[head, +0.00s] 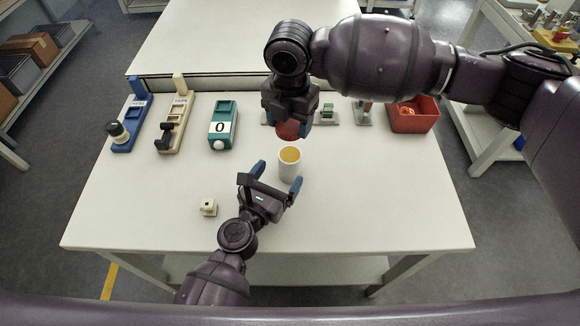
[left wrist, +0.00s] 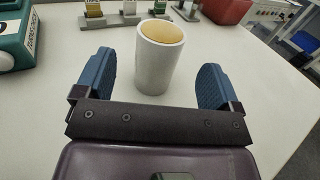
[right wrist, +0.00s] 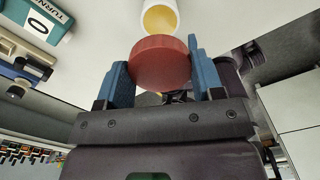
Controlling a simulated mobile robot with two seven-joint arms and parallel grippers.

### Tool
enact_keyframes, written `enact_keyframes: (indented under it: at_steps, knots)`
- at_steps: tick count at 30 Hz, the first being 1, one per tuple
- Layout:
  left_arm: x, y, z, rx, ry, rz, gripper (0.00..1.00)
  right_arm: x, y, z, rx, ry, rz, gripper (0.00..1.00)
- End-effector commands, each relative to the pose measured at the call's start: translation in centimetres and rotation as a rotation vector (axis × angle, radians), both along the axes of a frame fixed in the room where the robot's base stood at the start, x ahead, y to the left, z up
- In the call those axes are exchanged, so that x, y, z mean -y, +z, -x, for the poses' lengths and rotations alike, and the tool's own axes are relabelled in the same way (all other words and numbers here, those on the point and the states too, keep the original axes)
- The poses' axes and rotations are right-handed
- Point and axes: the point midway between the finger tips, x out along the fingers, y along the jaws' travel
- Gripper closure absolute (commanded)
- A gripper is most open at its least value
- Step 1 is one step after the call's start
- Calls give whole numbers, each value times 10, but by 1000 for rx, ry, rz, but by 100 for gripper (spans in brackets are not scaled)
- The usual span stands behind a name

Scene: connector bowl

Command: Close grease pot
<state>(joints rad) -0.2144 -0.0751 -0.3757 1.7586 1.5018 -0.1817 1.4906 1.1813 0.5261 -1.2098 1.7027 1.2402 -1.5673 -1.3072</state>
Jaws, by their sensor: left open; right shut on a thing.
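The grease pot (head: 290,166) is a white cylinder with yellow grease showing in its open top. It stands upright on the table, and it also shows in the left wrist view (left wrist: 155,62) and the right wrist view (right wrist: 160,18). My left gripper (head: 277,178) is open, with its blue fingers on either side of the pot and a gap at each side. My right gripper (head: 290,112) is shut on a round red lid (right wrist: 160,62). In the head view the lid (head: 288,130) is behind and above the pot, apart from it.
A teal box marked 0 (head: 222,128), a cream fixture (head: 174,130) and a blue fixture (head: 130,130) stand at the left. A red bin (head: 414,118) is at the back right. The table's right side is clear.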

Motion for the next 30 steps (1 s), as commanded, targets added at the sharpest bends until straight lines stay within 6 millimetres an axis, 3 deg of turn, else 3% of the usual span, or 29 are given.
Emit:
enact_keyframes:
  at_steps: [6, 12, 26, 30]
  knots:
    - [16, 1, -31, 1, -1, 2, 11, 0, 0, 0, 0, 0, 0, 64]
    - [25, 0, -49, 1, -1, 0, 11, 0, 0, 0, 0, 0, 0, 64]
    - [28, 0, -55, 0, 0, 0, 11, 0, 0, 0, 0, 0, 0, 64]
    - [28, 0, -55, 0, 0, 0, 33, 0, 0, 0, 0, 0, 0, 64]
